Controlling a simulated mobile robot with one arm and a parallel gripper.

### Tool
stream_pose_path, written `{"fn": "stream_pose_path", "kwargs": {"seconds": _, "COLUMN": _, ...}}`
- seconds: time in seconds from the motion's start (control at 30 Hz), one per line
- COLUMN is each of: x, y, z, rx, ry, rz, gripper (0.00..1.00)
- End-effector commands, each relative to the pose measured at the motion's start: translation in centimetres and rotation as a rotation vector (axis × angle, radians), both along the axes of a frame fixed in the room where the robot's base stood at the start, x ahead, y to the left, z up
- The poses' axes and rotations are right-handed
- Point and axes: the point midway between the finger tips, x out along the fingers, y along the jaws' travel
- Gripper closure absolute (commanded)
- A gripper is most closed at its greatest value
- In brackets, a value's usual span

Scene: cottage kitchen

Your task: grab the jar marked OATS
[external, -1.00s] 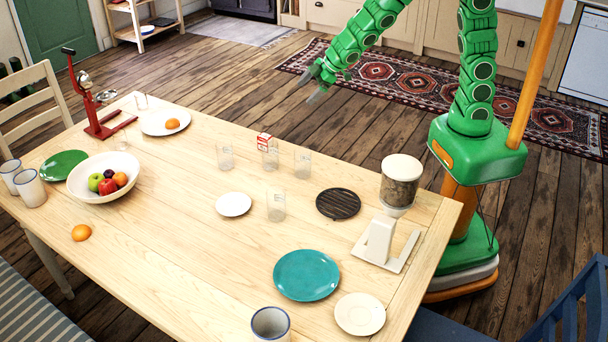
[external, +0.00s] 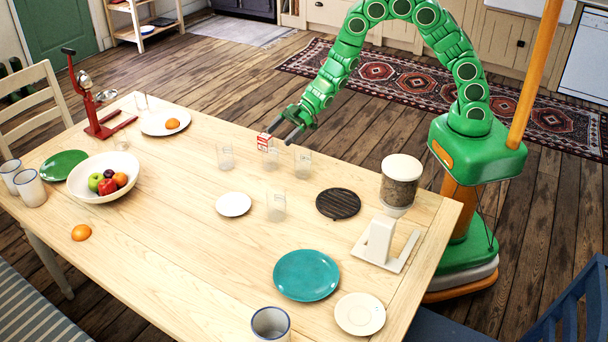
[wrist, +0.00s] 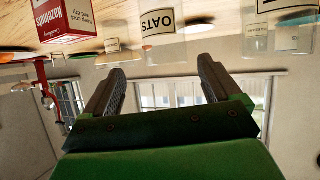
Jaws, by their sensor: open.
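The jar marked OATS (wrist: 158,22) shows at the top middle of the wrist view, its label upside down; the body is clear glass and partly cut off by the frame edge. In the external view, clear jars stand near a red and white box, but their labels cannot be read, so I cannot tell which is OATS. My gripper (external: 284,133) is at the table's far edge, beside the box and above the jars. In the wrist view, my gripper (wrist: 160,75) is open, with nothing between its fingers; the jar is apart from them.
The hazelnut box (wrist: 65,22) stands close to the OATS jar; it also shows in the external view (external: 264,142). Other clear jars (external: 302,163) (external: 225,158) (external: 276,208) are close by. A black trivet (external: 338,204) and a lidded canister (external: 400,185) stand right.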

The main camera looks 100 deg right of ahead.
Motion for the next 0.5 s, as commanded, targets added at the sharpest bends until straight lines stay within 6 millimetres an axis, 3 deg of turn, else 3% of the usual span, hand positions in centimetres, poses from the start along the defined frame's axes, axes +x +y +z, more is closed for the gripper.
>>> {"fn": "stream_pose_path", "kwargs": {"seconds": 0.27, "x": 0.0, "y": 1.1, "z": -1.0, "rx": 0.071, "ry": -0.034, "rz": 0.047, "gripper": 0.09}}
{"fn": "stream_pose_path", "kwargs": {"seconds": 0.5, "x": 1.5, "y": 2.0, "z": -1.7, "rx": 0.074, "ry": -0.037, "rz": 0.049, "gripper": 0.09}}
